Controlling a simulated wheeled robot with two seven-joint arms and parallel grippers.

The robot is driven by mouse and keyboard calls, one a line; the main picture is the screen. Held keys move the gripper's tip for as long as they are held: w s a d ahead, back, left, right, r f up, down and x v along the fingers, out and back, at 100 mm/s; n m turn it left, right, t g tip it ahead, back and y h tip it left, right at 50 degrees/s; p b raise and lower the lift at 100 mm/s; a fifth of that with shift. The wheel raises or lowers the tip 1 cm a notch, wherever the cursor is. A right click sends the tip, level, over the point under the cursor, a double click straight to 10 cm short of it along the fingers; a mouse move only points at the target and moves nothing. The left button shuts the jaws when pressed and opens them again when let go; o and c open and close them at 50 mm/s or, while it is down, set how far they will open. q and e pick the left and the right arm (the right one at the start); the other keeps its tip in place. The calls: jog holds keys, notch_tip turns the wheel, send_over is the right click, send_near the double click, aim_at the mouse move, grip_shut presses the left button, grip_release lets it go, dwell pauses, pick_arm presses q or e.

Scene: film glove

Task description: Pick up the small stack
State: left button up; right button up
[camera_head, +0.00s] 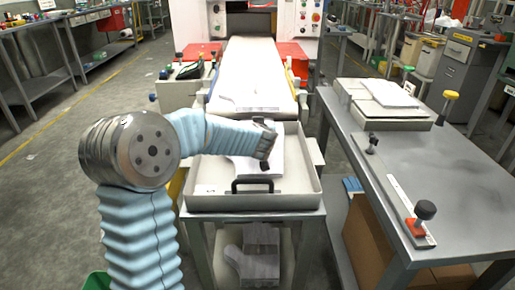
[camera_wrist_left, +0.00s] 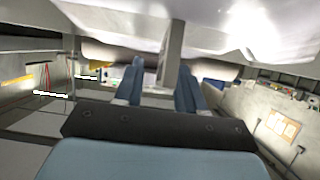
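A white stack of film gloves (camera_head: 287,160) lies in the shallow metal tray (camera_head: 300,200) at the centre of the head view. My left gripper (camera_head: 266,157) is over the stack, and my arm hides part of it. Contact between them is unclear. In the left wrist view, the two blue fingers of the left gripper (camera_wrist_left: 160,88) stand apart with a gap between them. A pale upright piece shows in or behind that gap, and a white surface fills the top; I cannot tell whether anything is gripped. My right gripper is not in view.
A black handle (camera_head: 266,185) stands at the tray's front. A conveyor (camera_head: 250,75) leads to the tray from behind. The grey table (camera_head: 440,165) at right bears another white stack (camera_head: 388,93) and a bar with knobs (camera_head: 400,195).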

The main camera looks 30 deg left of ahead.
pick_arm(q)
grip_shut()
dwell(0.3)
